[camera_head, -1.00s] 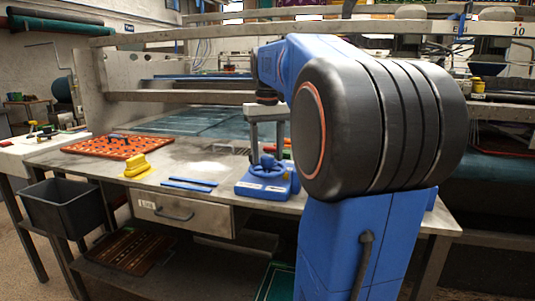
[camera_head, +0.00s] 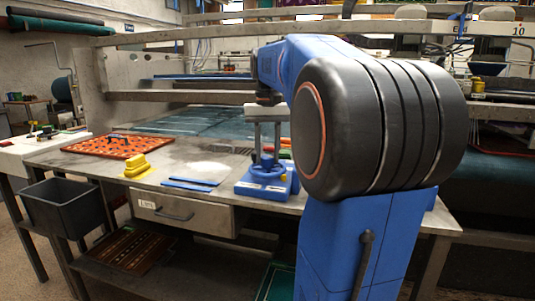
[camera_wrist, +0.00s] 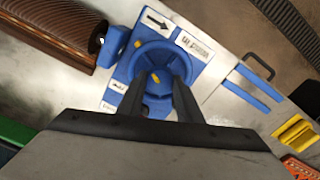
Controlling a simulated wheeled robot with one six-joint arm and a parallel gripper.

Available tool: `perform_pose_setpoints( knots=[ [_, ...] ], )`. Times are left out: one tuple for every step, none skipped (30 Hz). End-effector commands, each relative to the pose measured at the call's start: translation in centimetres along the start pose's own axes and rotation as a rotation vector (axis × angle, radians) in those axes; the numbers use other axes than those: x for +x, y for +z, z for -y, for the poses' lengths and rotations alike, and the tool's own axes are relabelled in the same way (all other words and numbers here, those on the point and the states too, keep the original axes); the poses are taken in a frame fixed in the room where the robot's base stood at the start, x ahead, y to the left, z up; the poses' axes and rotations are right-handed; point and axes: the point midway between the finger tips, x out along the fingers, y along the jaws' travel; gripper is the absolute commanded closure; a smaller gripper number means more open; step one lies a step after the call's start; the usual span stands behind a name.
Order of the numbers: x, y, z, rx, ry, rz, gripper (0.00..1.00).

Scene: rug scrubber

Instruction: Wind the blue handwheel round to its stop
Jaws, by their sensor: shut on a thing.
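The blue handwheel (camera_head: 268,171) lies flat on a blue base (camera_head: 250,190) on the bench. In the wrist view, the wheel's rim (camera_wrist: 137,58) and a small yellow mark near its hub show between my fingers. My gripper (camera_head: 267,157) points down from above, its two fingers reaching to the wheel's middle. In the wrist view my gripper (camera_wrist: 158,80) is shut on the handwheel; the exact contact is partly hidden by the fingers. The base carries white labels, one with a black arrow (camera_wrist: 156,18).
Two blue strips (camera_head: 190,184), a yellow block (camera_head: 136,166) and an orange perforated board (camera_head: 103,147) lie left on the bench. A drawer (camera_head: 180,212) is below, and a dark bin (camera_head: 63,207) stands left. A brown ridged roll (camera_wrist: 50,30) is beside the base.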

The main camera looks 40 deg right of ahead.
Motion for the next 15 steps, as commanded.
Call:
perform_pose_setpoints(
  knots=[
    [-0.02,0.0,0.0,0.035,0.0,0.0,0.9],
    [-0.02,0.0,0.0,0.055,0.0,0.0,0.9],
    [-0.02,0.0,0.0,0.079,0.0,0.0,0.9],
    [-0.02,0.0,0.0,0.096,0.0,0.0,0.9],
    [-0.02,0.0,0.0,0.109,0.0,0.0,0.9],
    [-0.02,0.0,0.0,0.124,0.0,0.0,0.9],
    [-0.02,0.0,0.0,0.131,0.0,0.0,0.9],
    [-0.02,-0.01,0.0,0.137,0.0,0.0,0.9],
    [-0.03,0.0,0.0,0.142,0.0,0.0,0.9],
    [-0.03,0.0,0.0,0.144,0.0,0.0,0.9],
    [-0.03,0.0,0.0,0.145,0.0,0.0,0.9],
    [-0.03,-0.01,0.0,0.145,0.0,0.0,0.9],
    [-0.03,-0.01,0.0,0.145,0.0,0.0,0.9],
    [-0.03,0.0,0.0,0.145,0.0,-0.001,0.9],
    [-0.03,0.0,0.0,0.145,0.0,-0.001,0.9]
  ],
)
